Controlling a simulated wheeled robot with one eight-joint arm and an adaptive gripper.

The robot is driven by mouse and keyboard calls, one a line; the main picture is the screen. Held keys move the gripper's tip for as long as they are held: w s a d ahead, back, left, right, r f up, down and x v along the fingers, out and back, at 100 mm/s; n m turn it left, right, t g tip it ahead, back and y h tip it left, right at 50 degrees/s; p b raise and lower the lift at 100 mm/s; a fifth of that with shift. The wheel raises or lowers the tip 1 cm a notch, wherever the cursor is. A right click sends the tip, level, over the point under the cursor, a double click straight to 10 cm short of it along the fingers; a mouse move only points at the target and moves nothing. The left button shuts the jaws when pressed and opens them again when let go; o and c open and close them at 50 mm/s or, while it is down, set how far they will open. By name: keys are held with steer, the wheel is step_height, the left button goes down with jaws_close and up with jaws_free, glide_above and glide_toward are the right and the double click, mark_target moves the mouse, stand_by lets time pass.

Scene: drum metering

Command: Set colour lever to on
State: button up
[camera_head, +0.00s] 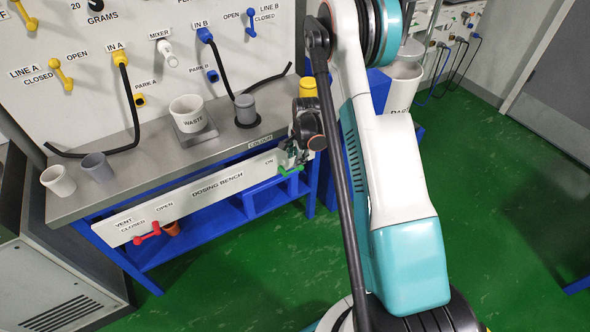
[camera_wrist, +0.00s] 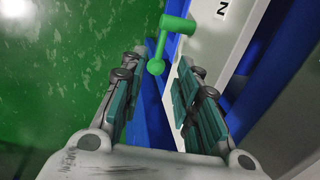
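The colour lever is green, on the right end of the bench's white front panel. In the head view the lever (camera_head: 291,170) is partly hidden by my gripper (camera_head: 298,153), below the "COLOUR" label and beside "ON". In the wrist view the lever (camera_wrist: 169,42) runs from its round pivot down to a ball end. My gripper (camera_wrist: 160,75) is open there, with its teal-padded fingers on either side of the ball end. Gaps show on both sides, so neither finger visibly touches it.
The white "DOSING BENCH" panel (camera_head: 218,185) carries a red vent lever (camera_head: 148,233) at its left end. Above, the steel worktop (camera_head: 135,168) holds a waste cup (camera_head: 187,111) and grey cups. Green floor (camera_head: 250,275) is clear in front.

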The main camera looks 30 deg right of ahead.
mark_target(295, 170)
steer(key=f, duration=0.2)
steer(key=w+f+b, duration=0.1)
steer(key=f, duration=0.2)
steer(key=f+b, duration=0.1)
steer(key=f, duration=0.1)
steer(key=shift+w+f, duration=0.2)
steer(key=shift+w, duration=0.05)
jaws_close()
